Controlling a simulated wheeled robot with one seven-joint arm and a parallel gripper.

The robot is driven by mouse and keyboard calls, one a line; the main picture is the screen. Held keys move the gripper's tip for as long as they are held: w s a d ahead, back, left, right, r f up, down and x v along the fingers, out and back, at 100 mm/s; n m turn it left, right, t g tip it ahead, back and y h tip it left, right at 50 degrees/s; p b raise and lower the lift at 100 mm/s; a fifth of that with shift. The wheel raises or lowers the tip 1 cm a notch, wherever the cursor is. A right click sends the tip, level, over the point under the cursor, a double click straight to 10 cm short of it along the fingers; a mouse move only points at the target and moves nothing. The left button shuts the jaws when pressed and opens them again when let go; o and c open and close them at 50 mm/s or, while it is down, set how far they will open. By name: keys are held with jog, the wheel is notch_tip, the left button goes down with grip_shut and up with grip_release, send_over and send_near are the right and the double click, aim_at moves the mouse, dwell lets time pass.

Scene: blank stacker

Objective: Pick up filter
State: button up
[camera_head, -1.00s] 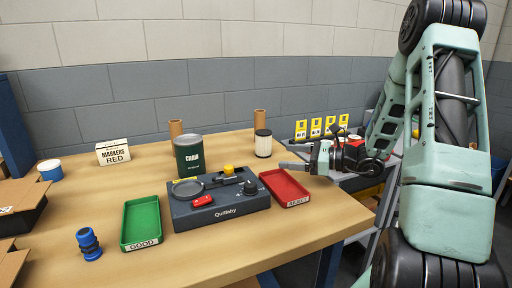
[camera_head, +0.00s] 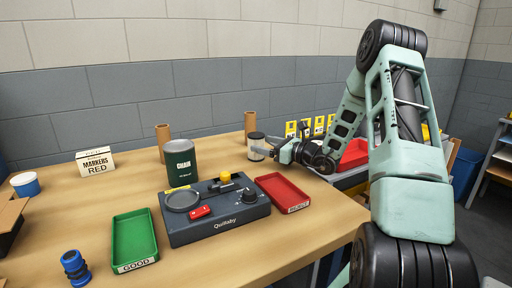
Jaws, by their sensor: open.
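The filter (camera_head: 254,156), a white cylinder with a black top, stands upright near the back of the wooden table, right of the green can. My gripper (camera_head: 264,147) is at the filter's right side, with its fingers level with the filter's body. It is open. A finger overlaps the filter in this view, and I cannot tell whether it touches it or whether the filter is between both fingers.
The dark Quillaby device (camera_head: 215,215) sits between the green GOOD tray (camera_head: 134,238) and the red REJECT tray (camera_head: 283,192). The green can (camera_head: 179,163) and cardboard tubes (camera_head: 250,122) stand near the filter. Bare table lies at the front right.

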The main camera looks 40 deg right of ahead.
aim_at(251, 142)
jog(key=shift+f+p+x, duration=0.1)
jog(key=shift+p+x, duration=0.05)
jog(key=shift+x, duration=1.3)
jog(key=shift+f+p+x, duration=0.15)
jog(key=shift+x, duration=1.3)
jog(key=shift+s+a, duration=0.1)
jog(key=shift+a, duration=0.05)
jog(key=c, duration=1.1)
